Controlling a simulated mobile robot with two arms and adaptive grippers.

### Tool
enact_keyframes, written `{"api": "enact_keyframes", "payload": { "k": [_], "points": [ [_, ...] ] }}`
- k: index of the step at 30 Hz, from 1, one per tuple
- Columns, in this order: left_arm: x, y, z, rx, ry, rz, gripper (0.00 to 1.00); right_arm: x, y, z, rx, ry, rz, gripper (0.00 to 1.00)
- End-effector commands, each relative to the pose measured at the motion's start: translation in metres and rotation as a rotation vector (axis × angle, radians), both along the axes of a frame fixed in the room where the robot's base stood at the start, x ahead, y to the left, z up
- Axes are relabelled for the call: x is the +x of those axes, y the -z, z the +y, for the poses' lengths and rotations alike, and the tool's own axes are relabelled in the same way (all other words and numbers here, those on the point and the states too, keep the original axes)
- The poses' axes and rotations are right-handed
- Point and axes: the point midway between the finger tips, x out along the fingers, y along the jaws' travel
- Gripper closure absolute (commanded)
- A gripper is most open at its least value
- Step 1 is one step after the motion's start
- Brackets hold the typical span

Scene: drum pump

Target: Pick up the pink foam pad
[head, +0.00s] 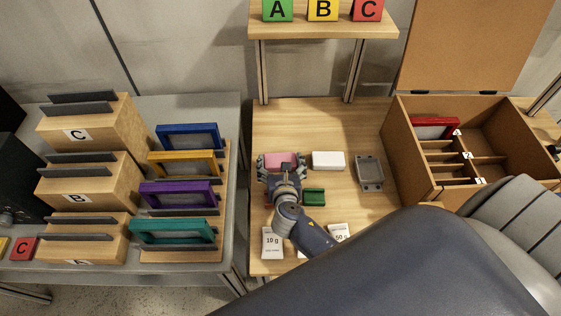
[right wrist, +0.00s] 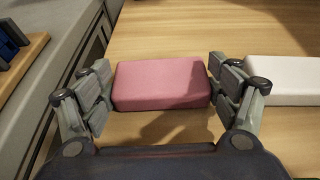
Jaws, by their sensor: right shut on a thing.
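The pink foam pad (head: 281,159) is at the left part of the wooden table in the head view, partly hidden by my right gripper (head: 282,166). In the right wrist view the pad (right wrist: 160,82) lies between the two fingers of the right gripper (right wrist: 161,90), which is shut on its two short ends. A shadow falls on the wood below the pad's near edge. I cannot tell whether the pad touches the table. My left gripper is not in view.
A white block (head: 328,161) stands close to the right of the pad. A grey tray (head: 370,172), a green block (head: 314,196) and white cards (head: 272,243) are nearby. An open wooden box (head: 409,155) stands at the right, and a grey table (head: 226,130) with frames at the left.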

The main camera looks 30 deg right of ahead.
Motion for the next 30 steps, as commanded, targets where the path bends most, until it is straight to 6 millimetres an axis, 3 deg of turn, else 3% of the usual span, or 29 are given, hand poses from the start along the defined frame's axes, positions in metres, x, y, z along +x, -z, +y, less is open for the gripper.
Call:
{"api": "enact_keyframes", "payload": {
  "k": [5,18,26,30],
  "points": [
    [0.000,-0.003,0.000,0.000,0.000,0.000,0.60,0.000,-0.009,0.000,0.000,0.000,-0.001,0.30],
    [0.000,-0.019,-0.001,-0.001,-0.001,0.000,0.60,0.000,-0.089,0.000,0.000,0.000,-0.002,0.30],
    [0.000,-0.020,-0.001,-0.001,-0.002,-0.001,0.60,0.000,-0.102,0.001,0.001,0.000,0.000,0.30],
    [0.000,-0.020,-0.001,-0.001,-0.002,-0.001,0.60,-0.001,-0.123,0.010,0.003,0.004,-0.006,0.30]
  ]
}}
